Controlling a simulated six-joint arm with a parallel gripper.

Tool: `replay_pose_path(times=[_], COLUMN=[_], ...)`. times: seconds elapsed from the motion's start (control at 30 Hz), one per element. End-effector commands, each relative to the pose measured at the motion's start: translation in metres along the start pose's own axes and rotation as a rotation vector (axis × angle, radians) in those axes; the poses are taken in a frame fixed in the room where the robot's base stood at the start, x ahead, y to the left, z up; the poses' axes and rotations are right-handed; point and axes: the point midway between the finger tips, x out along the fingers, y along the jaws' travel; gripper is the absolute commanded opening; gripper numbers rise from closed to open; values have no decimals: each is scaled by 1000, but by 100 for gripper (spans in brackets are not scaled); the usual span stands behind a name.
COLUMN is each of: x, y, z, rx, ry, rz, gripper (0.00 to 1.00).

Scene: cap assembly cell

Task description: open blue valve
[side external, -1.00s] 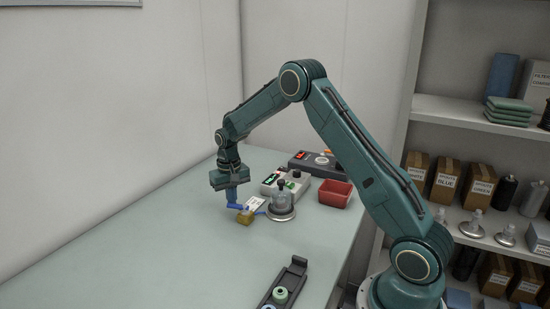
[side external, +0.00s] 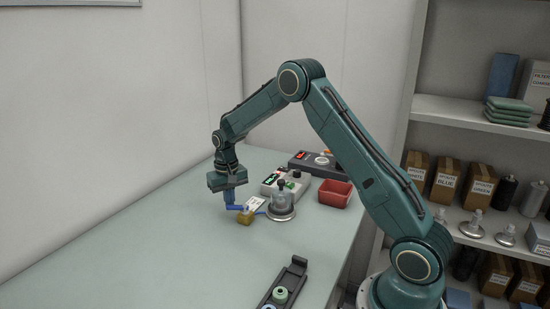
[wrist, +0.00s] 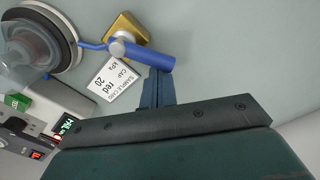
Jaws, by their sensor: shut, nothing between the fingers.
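The blue valve has a square brass body (side external: 245,219) on the table, left of the glass dome. In the wrist view the brass body (wrist: 130,28) is at the top, with a round silver hub and a blue lever handle (wrist: 148,55) reaching right from it. A thin blue tube (wrist: 92,46) runs from the valve toward the dome. My gripper (side external: 228,204) points down beside the handle's outer end. Its blue fingers (wrist: 157,80) are shut and empty, with tips at the handle's side; I cannot tell whether they touch.
The glass dome (side external: 281,198) on its round base stands close right of the valve. A white sample card (wrist: 110,80) reading "CAP red 20 kPa" lies beside the valve. Control boxes and a red bin (side external: 335,193) stand behind. A dark cap rack is in front. Table left is clear.

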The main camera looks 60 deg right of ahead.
Motion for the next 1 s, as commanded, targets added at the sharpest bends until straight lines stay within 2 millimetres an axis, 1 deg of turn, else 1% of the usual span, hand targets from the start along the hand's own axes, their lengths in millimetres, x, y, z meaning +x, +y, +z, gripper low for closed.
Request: replay_pose_path(times=[0.5,1.0], x=[0,0], y=[-8,-10], z=[7,9], rx=[-1,-1], ry=[-1,-1], rz=[0,0], gripper=[0,0])
